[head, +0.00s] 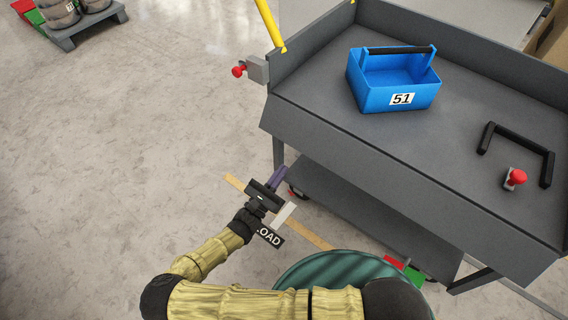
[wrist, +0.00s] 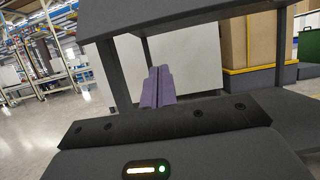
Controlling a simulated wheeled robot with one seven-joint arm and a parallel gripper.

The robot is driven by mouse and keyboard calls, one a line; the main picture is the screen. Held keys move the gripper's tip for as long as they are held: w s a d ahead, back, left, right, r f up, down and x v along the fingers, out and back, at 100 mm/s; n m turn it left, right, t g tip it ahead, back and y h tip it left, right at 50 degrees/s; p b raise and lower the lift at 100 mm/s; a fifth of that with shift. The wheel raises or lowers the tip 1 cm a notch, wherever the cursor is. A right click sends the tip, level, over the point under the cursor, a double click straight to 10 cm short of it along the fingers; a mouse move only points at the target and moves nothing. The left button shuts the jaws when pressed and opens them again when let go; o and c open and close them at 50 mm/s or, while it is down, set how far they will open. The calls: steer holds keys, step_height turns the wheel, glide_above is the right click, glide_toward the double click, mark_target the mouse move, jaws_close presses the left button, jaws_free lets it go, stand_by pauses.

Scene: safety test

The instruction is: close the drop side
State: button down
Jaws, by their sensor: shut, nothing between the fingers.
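A dark grey cart has a raised left end wall and a raised back wall. Its near long side has no raised wall, and a grey panel, the drop side (head: 400,183), hangs down along that edge. A red knob (head: 238,71) on a grey block is at the cart's left corner, and another red knob (head: 516,177) is at the right. My gripper (head: 279,174), with purple fingers, is shut and empty, left of and apparently below the panel. The fingers (wrist: 157,88) also show in the wrist view, with a grey cart part above them. Contact cannot be told.
A blue toolbox (head: 375,97) marked 51 stands on the cart deck. A black handle (head: 520,145) is at the right. The cart's lower shelf (head: 360,208) lies beyond my gripper. A green round object (head: 345,270) is near my arm.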

mark_target(298, 149)
steer(key=b+x, duration=0.3)
steer(key=x, duration=0.6)
steer(key=s+a+r, duration=0.1)
steer(key=s+r+b, duration=0.1)
steer(key=s, duration=0.1)
steer(key=shift+a, duration=0.4)
steer(key=shift+r, duration=0.2)
steer(key=shift+s+a+r+p, duration=0.1)
steer(key=shift+s+a+p, duration=0.1)
steer(key=shift+p, duration=0.75)
